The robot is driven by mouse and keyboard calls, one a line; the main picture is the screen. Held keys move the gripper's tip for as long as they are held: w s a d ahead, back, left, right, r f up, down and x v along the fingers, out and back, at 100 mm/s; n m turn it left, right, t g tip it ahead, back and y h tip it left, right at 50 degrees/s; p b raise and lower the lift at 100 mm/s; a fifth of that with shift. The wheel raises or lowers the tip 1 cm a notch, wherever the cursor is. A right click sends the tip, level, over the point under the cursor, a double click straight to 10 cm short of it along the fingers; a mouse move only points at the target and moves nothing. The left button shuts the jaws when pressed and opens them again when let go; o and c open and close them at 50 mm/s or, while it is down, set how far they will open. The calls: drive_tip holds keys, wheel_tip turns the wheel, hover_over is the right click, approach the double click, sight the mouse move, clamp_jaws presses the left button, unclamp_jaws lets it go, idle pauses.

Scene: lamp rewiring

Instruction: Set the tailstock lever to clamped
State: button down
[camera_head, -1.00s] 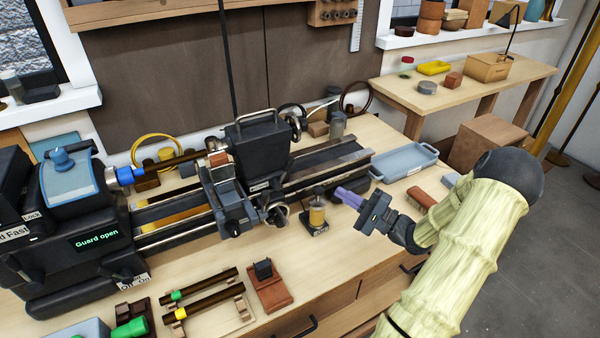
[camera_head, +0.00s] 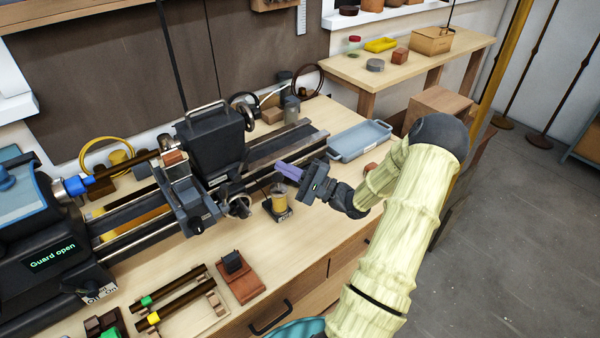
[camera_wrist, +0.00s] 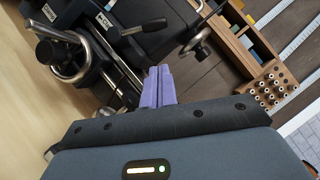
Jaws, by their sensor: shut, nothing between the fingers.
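The lathe tailstock (camera_head: 210,145) is a dark upright block with a pale carrying handle on top. It stands on the lathe bed (camera_head: 262,160). In the wrist view a black-gripped lever (camera_wrist: 145,27) sticks out from a dark labelled housing at the top. I cannot tell for sure whether this is the tailstock lever, or how it is set. My gripper (camera_head: 287,171) has purple fingers, shut and empty, in front of the bed and right of the tailstock. The fingers (camera_wrist: 158,86) point toward the machine, apart from the lever in the wrist view.
A chrome handwheel (camera_wrist: 68,58) and a darker handwheel (camera_wrist: 196,45) flank the lever. A yellow-topped jar (camera_head: 279,200) stands just below my fingers. A blue-grey tray (camera_head: 360,141) lies behind my wrist. A red-brown block stand (camera_head: 238,280) sits at the bench front.

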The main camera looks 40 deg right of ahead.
sight(242, 163)
drive_tip(key=x, duration=0.3)
drive_tip(key=shift+w+a+r+p, duration=0.1)
drive_tip(key=shift+r+p, duration=0.05)
drive_tip(key=shift+p, duration=0.2)
drive_tip(key=shift+w+a+r+p, duration=0.2)
drive_tip(key=shift+a+r, duration=0.1)
drive_tip(key=shift+a, duration=0.25)
drive_tip(key=shift+w+a+r+p, duration=0.15)
drive_tip(key=shift+a+r, duration=0.15)
drive_tip(key=shift+a, duration=0.3)
drive_tip(key=shift+w+a+r+p, duration=0.1)
drive_tip(key=shift+a+r+p, duration=0.15)
drive_tip(key=shift+a, duration=0.3)
drive_tip(key=shift+w+d+r+n, duration=0.1)
drive_tip(key=shift+d+r+n, duration=0.1)
drive_tip(key=shift+n, duration=0.1)
